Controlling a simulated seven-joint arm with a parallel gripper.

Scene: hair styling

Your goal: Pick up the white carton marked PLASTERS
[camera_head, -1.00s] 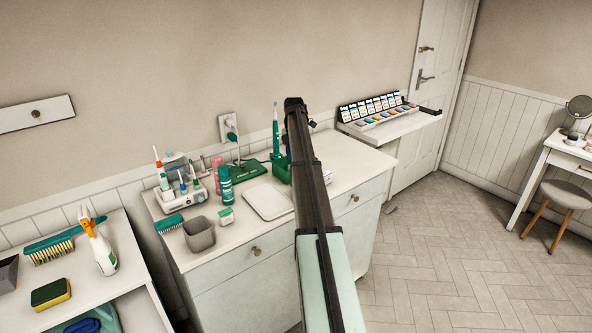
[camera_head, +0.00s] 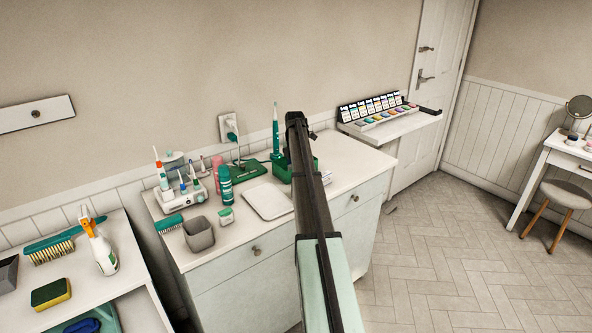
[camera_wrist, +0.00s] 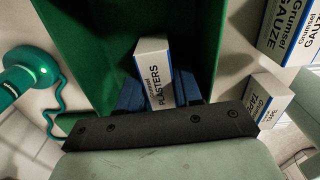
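The white carton marked PLASTERS (camera_wrist: 157,75) stands inside a green bin (camera_wrist: 85,45) in the wrist view, tilted in the picture, with its lettered side facing the camera. My gripper (camera_wrist: 159,95) reaches into the bin, with one blue finger on each side of the carton. The fingers look spread; I cannot tell whether they touch it. The carton's lower part is hidden behind the dark edge of my gripper. In the head view the green bin (camera_head: 283,172) is partly covered by my arm, which hides the carton and my gripper.
Beside the bin are a GAUZE box (camera_wrist: 290,30) and a TAPE box (camera_wrist: 268,103). The bin walls are close around my fingers. A white tray (camera_head: 267,201) lies on the cabinet top.

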